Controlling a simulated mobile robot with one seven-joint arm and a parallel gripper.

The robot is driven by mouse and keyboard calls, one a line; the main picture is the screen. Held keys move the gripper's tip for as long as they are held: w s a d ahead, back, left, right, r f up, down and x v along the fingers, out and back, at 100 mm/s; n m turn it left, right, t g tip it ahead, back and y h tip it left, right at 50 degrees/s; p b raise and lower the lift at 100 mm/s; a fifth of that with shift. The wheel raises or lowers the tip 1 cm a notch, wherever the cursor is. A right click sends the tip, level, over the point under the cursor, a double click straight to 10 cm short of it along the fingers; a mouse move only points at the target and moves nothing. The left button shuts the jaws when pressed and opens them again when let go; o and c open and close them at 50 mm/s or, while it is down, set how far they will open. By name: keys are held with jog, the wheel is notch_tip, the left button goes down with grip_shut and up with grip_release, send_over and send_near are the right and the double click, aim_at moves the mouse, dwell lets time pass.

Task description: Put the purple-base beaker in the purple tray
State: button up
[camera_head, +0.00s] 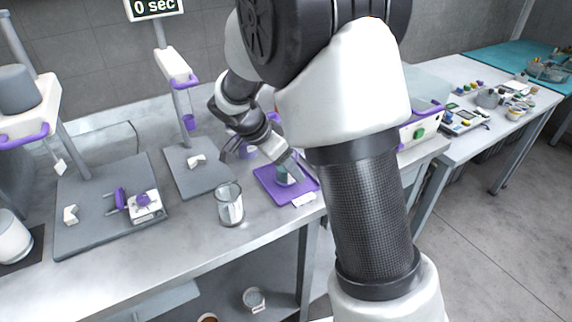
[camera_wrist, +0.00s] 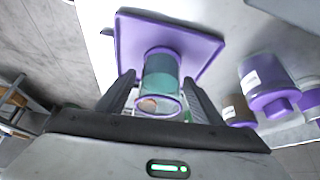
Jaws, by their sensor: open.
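The purple tray (camera_head: 262,178) lies on the grey bench near its front edge, with a white label on its front side; it also shows in the wrist view (camera_wrist: 209,46). The purple-base beaker (camera_wrist: 160,75), clear with teal-green contents, is at the tray, its far end over the tray surface. In the head view the beaker (camera_head: 284,175) appears within the tray outline, partly covered by my arm's end. My gripper (camera_wrist: 159,82) is open, one finger on each side of the beaker. Whether the fingers touch it, or its base rests fully on the tray, I cannot tell.
A clear glass beaker (camera_head: 229,206) stands left of the tray near the bench edge. Purple-capped containers (camera_wrist: 265,85) stand close to the right in the wrist view. A stand with a grey base (camera_head: 197,172) and a balance-like device (camera_head: 145,205) are further left.

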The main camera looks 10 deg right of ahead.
jog(key=p+v, duration=0.2)
jog(key=v, duration=1)
jog(key=s+d+r+n+t+y, duration=0.1)
jog(key=s+d+r+n+y, duration=0.1)
jog(key=s+n, duration=0.4)
jog(key=s+d+r+n+t+y, duration=0.2)
jog(key=s+n, duration=0.5)
jog(key=s, duration=0.9)
notch_tip(320, 180, up, 2)
jog(key=shift+s+d+r+y+b, duration=0.15)
jog(key=shift+s+d+y+b, duration=0.2)
jog(key=shift+d+y, duration=0.35)
notch_tip(320, 180, up, 13)
jog(key=p, duration=1.3)
